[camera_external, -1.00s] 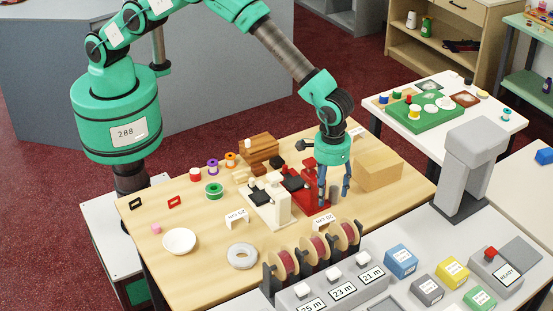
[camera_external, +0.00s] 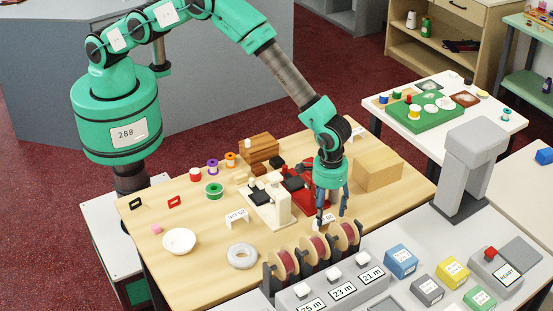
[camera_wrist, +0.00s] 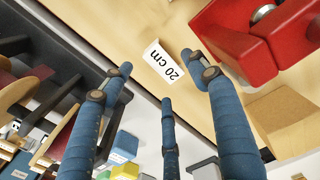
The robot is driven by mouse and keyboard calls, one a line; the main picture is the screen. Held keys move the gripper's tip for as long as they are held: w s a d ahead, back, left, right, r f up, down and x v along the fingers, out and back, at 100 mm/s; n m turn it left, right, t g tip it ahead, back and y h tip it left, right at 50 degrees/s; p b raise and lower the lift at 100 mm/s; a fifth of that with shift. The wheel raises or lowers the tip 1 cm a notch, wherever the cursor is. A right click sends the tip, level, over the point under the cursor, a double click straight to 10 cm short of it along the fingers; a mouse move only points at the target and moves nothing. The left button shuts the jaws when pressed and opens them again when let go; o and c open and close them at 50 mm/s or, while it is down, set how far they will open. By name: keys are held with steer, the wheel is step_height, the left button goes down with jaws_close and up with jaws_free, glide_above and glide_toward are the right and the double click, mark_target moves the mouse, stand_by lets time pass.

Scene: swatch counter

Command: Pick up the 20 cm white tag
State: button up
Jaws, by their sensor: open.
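The white tag (camera_wrist: 163,64) marked "20 cm" stands on the wooden table, past my fingertips in the wrist view. In the external view this folded tag (camera_external: 322,221) is partly hidden behind my fingers. My gripper (camera_external: 332,221) points down, open and empty, right at the tag; its blue fingers (camera_wrist: 158,84) spread around the tag's near side in the wrist view. I cannot tell whether any finger touches it. A second white folded tag (camera_external: 238,217) stands further left; its print is too small to read surely.
Spools on a rack (camera_external: 312,247) stand close in front of my gripper. A red device (camera_external: 305,186) and a cream one (camera_external: 270,205) stand behind and left. A wooden block (camera_external: 378,171) is at the right. A grey ring (camera_external: 242,256) lies left on the table.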

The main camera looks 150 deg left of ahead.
mark_target(326, 221)
steer(key=shift+f, duration=0.3)
steer(key=shift+f, duration=2.5)
steer(key=c, duration=1)
